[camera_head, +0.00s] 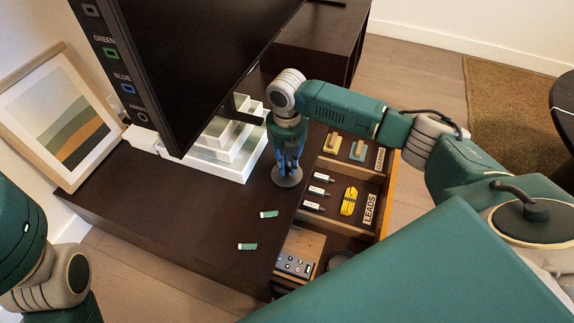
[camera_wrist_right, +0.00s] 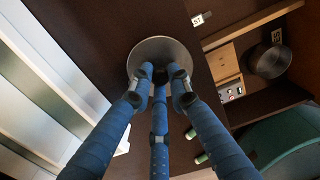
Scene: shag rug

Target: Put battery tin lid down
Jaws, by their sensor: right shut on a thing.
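The battery tin lid (camera_head: 287,177) is a round grey metal disc. My right gripper (camera_head: 289,164) points down with its blue fingers shut on the lid's middle, at the dark cabinet top near the open drawer. In the right wrist view the lid (camera_wrist_right: 150,50) lies flat beyond the closed fingertips (camera_wrist_right: 161,76). I cannot tell whether it touches the cabinet top (camera_head: 180,205) or hangs just above it. An open round metal tin (camera_wrist_right: 269,60) sits in the drawer; in the head view it is mostly hidden. My left gripper is out of view.
Two green-and-white batteries (camera_head: 269,214) (camera_head: 247,246) lie on the cabinet top. The open drawer (camera_head: 383,205) holds labelled compartments with a yellow lead bundle (camera_head: 349,201) and several small items. A white stepped stand (camera_head: 222,165), monitor (camera_head: 200,60) and framed picture (camera_head: 62,110) stand left of the lid.

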